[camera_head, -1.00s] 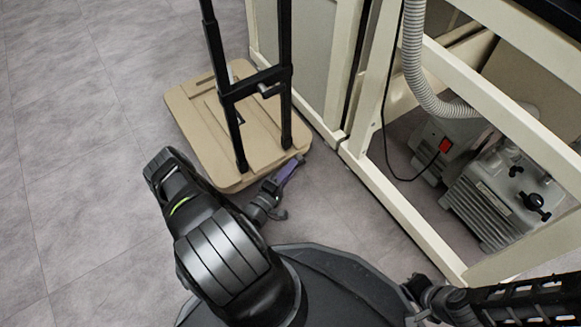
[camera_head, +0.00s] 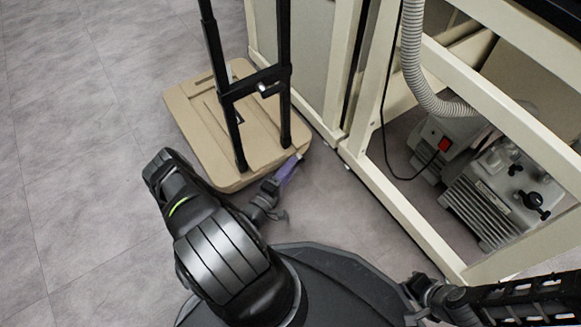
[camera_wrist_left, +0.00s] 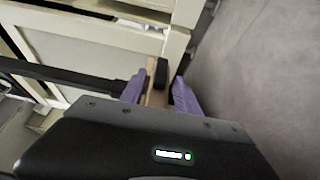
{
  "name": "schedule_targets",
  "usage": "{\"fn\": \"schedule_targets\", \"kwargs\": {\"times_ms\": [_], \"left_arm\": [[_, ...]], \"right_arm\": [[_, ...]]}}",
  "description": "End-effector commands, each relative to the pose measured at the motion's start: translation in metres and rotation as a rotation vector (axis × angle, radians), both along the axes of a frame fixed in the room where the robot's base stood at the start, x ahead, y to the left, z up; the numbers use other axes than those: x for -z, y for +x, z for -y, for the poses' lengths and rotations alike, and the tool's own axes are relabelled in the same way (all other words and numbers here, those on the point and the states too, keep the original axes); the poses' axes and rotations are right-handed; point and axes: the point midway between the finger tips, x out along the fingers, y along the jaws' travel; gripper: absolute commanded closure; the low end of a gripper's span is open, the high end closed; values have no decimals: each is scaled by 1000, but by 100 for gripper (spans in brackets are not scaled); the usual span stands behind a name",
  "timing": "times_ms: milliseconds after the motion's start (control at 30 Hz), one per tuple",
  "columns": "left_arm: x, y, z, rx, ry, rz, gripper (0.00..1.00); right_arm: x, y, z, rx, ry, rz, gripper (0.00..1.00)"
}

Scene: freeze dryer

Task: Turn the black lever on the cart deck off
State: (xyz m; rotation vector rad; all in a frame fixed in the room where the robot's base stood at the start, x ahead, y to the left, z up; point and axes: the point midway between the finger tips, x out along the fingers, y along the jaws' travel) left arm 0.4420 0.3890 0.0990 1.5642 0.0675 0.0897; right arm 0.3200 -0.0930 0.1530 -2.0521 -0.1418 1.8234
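The cart has a beige deck (camera_head: 205,130) with a black upright handle frame (camera_head: 284,60) on it. In the left wrist view, a short black piece (camera_wrist_left: 161,72) stands at the beige deck's edge. It looks like the lever, but I cannot be sure, and I cannot pick it out in the head view. My left gripper (camera_head: 290,167) is low at the deck's near right corner. In the wrist view its purple fingers (camera_wrist_left: 158,95) are apart, with the black piece showing between and beyond their tips; contact cannot be told. My right arm (camera_head: 520,300) is at the lower right; its fingers cannot be made out.
A cream cabinet frame (camera_head: 400,205) stands close to the right of the cart. Inside it are a grey pump (camera_head: 485,210), a ribbed hose (camera_head: 413,60) and a red switch (camera_head: 443,145). The grey floor (camera_head: 75,150) at left is clear.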

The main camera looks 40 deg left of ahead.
Motion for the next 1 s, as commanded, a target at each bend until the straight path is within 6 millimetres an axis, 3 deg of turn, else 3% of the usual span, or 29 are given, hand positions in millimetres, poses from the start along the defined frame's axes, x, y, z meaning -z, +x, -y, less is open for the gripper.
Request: {"fn": "schedule_targets", "kwargs": {"times_ms": [500,1000], "left_arm": [[0,-70,7,-1,-1,-1,62],[1,-75,8,1,0,0,62]], "right_arm": [[-17,-3,-1,-2,-3,-2,100],[-17,-3,-1,-2,-4,-2,100]]}}
